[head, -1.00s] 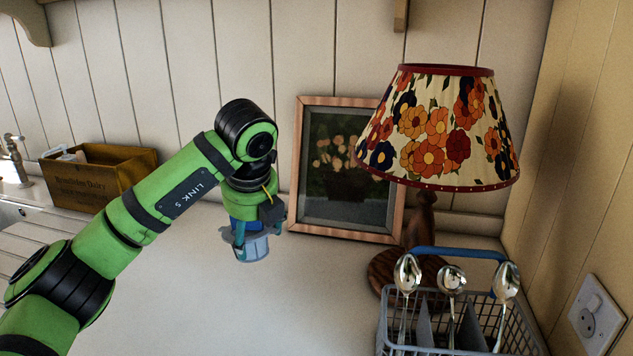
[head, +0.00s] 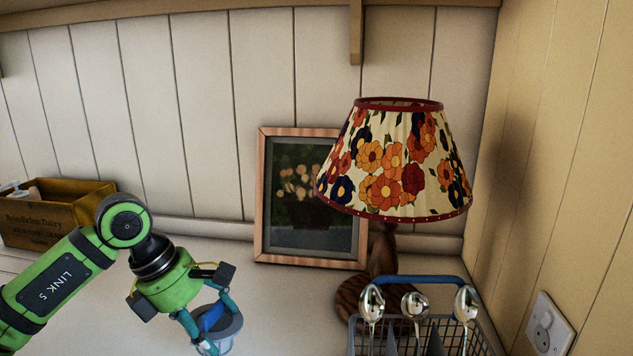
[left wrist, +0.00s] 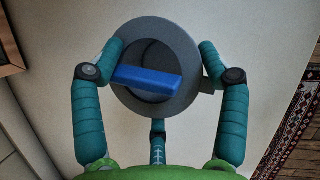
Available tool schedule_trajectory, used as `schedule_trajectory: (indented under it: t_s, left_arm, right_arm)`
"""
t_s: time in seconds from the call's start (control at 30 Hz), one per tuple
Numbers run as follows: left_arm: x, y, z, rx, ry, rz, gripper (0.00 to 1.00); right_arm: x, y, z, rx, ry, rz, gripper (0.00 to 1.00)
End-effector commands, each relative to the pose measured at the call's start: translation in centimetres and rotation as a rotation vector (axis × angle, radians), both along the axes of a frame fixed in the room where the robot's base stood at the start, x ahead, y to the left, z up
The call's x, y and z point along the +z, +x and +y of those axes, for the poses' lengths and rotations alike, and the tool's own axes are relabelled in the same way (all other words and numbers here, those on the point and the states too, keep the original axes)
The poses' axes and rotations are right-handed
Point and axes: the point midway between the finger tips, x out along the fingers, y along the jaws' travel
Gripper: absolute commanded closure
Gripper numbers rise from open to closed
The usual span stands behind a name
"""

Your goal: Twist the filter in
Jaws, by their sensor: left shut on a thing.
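The filter is a grey round cup with a flat rim and a blue bar across its mouth. In the head view the filter (head: 222,328) is low in the picture, left of centre, tilted in my left gripper (head: 208,330). The blue bar (left wrist: 147,81) faces my palm. The far side of the filter is hidden. I see no seat or machine for the filter in these frames. My right gripper is not in view.
A grey wire basket (head: 357,340) with spoons stands at the lower right, before a floral lamp (head: 395,165). A framed picture (head: 262,195) leans at the wall. A wooden crate (head: 45,222) is at the left. Clear worktop (head: 285,300) lies between filter and basket.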

Motion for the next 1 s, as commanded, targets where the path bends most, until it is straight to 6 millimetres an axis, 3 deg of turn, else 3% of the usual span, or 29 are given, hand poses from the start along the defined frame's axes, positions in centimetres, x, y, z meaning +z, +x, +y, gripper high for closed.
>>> schedule_trajectory:
  t_s: [0.8,1.0]
  left_arm:
    - [-2.6,-8.9,0.6,-1.53,0.002,0.001,0.79]
    - [-2.9,-10.6,0.8,-1.794,0.001,-0.003,0.79]
  right_arm:
    - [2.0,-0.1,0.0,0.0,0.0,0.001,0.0]
    - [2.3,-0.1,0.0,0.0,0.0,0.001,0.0]
